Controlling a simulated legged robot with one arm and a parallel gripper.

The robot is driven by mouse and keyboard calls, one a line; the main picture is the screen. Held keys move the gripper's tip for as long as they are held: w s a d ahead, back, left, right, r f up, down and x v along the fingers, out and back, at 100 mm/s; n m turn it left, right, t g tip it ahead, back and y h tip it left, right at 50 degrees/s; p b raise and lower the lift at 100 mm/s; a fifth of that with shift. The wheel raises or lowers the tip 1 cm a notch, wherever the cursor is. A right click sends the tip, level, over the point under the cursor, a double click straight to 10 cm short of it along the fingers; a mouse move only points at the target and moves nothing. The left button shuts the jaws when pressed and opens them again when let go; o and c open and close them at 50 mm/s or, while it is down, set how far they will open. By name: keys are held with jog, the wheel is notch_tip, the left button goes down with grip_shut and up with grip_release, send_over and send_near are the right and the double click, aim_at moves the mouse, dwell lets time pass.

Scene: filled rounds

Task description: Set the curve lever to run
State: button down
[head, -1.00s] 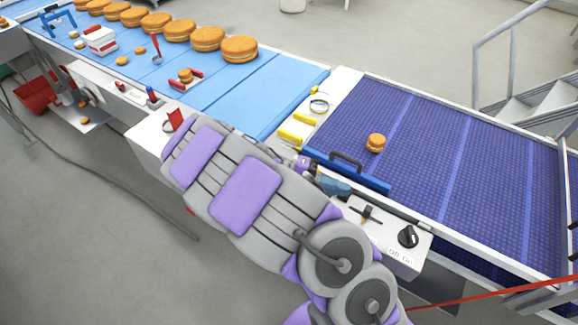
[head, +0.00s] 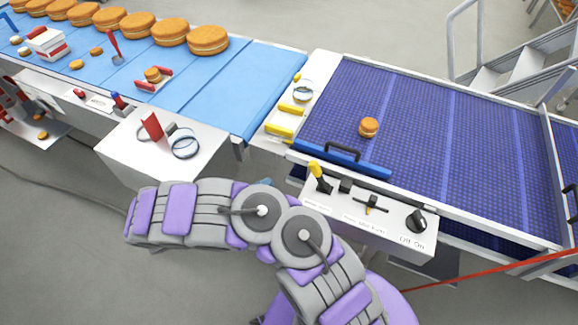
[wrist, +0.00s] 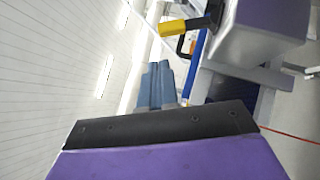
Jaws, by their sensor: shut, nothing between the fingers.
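A lever with a yellow grip (head: 320,178) stands at the left end of a white control box (head: 345,225) in the head view. A black cross-shaped lever (head: 371,204) and a black rotary knob (head: 416,222) marked off and on sit to its right. The other labels are too small to read, so I cannot tell which one is named curve. The yellow grip also shows at the top of the wrist view (wrist: 185,27). My gripper (wrist: 157,82) has its blue-grey fingers together and empty, apart from the yellow grip. My arm mostly hides it in the head view.
A dark blue belt (head: 440,150) carries a small burger (head: 369,127) behind the box, with a blue handled bar (head: 342,159) along its near edge. A light blue belt (head: 225,95) holds several big buns. A white table (head: 160,165) stands left. A red line crosses lower right.

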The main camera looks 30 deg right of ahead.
jog(key=shift+d, duration=0.3)
jog(key=b, duration=0.2)
send_near(319, 176)
jog(key=w+d+r, duration=0.3)
jog(key=d+r, duration=0.1)
jog(key=shift+w+d+r, duration=0.15)
jog(key=shift+d+r, duration=0.05)
